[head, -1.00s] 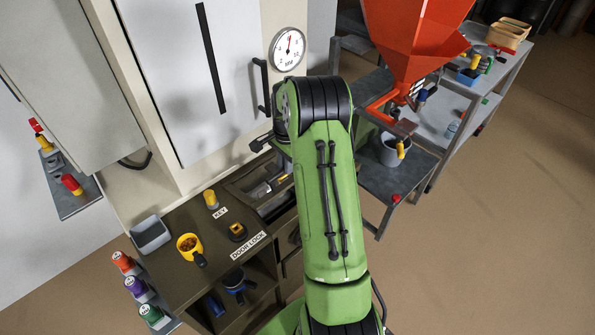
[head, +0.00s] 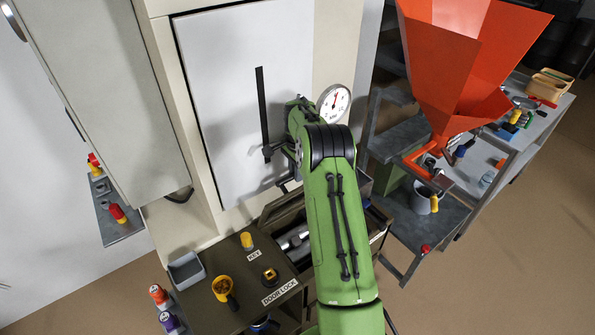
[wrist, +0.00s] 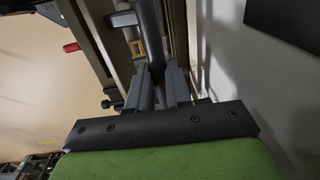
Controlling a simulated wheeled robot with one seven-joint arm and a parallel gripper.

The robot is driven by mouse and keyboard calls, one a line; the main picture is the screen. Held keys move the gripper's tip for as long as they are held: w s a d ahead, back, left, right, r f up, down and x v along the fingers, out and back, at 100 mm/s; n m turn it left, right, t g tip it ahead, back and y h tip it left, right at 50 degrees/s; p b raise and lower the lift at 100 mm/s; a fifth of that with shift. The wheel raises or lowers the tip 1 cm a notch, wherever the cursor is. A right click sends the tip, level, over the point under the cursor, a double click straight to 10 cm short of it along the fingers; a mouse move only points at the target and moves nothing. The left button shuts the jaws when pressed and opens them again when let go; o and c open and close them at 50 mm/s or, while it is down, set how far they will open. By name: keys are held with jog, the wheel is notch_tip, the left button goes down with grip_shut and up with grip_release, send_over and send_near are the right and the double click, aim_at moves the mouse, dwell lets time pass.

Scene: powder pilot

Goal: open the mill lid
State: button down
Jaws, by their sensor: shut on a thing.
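The handle stands off beside the panel. In the head view my green arm covers the handle and most of the gripper. Nothing in view is labelled as a mill lid; I cannot tell whether this panel is it.
Below the panel, an open trough (head: 268,222) holds a grey cylinder. An orange hopper (head: 455,75) stands right of my arm. Brown floor lies open at right.

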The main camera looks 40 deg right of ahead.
jog(key=shift+w+a+f, duration=0.15)
jog(key=shift+w+a, duration=0.1)
jog(key=c, duration=1.3)
grip_release()
jog(key=shift+w, duration=0.1)
jog(key=shift+o, duration=1.2)
jog(key=shift+w+d+f, duration=0.1)
jog(key=shift+w+f, duration=0.1)
jog(key=shift+w, duration=0.2)
jog(key=shift+s+d+r, duration=0.1)
jog(key=shift+s+r, duration=0.05)
jog(key=shift+s, duration=0.1)
notch_tip(320, 180, up, 16)
jog(key=p, duration=0.1)
jog(key=shift+s, duration=0.45)
